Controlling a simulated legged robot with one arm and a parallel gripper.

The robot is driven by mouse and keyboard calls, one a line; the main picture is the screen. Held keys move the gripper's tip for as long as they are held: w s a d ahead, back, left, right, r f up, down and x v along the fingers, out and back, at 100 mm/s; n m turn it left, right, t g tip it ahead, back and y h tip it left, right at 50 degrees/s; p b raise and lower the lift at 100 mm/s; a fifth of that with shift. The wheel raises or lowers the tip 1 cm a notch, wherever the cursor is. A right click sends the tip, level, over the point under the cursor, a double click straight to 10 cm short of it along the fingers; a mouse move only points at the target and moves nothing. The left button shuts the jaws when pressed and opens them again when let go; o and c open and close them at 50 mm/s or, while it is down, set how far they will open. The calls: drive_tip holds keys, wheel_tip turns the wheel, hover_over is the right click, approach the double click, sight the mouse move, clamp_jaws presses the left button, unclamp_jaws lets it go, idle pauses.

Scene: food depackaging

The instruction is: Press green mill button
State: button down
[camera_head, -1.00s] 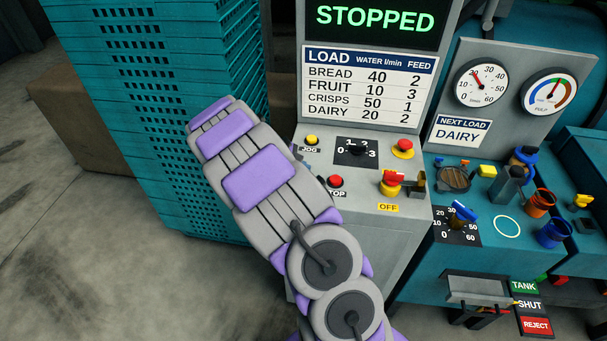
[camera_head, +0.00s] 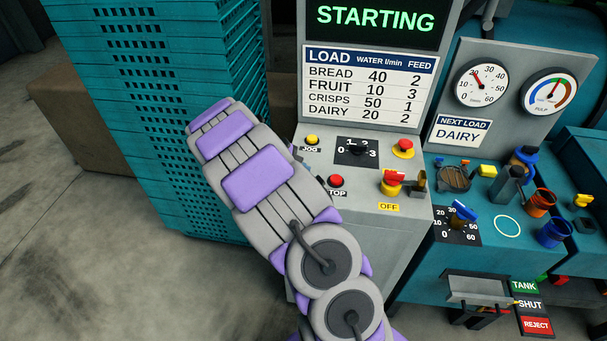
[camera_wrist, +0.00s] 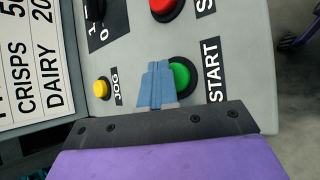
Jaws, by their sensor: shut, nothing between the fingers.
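The green START button (camera_wrist: 181,77) shows in the wrist view, in a dark ring on the grey panel, beside its START label (camera_wrist: 212,72). My gripper (camera_wrist: 157,68) is shut and empty, its blue fingers over the left edge of the green button; whether they touch it I cannot tell. In the head view my arm hides the green button and the gripper. The display (camera_head: 375,18) above the panel reads STARTING in green.
A red button (camera_head: 336,181), a yellow JOG button (camera_head: 312,140), a rotary dial (camera_head: 357,151) and a red-and-yellow switch (camera_head: 392,182) marked OFF share the panel. Teal crates (camera_head: 160,100) stand close at left. Gauges (camera_head: 481,84) and valves are at right.

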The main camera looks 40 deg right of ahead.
drive_tip(key=shift+f, duration=0.1)
drive_tip(key=shift+a, duration=0.1)
idle(0.4)
drive_tip(key=shift+a+r+p, duration=0.15)
drive_tip(key=shift+r+p, duration=0.5)
drive_tip(key=shift+r, duration=0.3)
drive_tip(key=shift+r, duration=0.1)
drive_tip(key=shift+r+p, duration=1.7)
drive_tip(key=shift+r, duration=0.7)
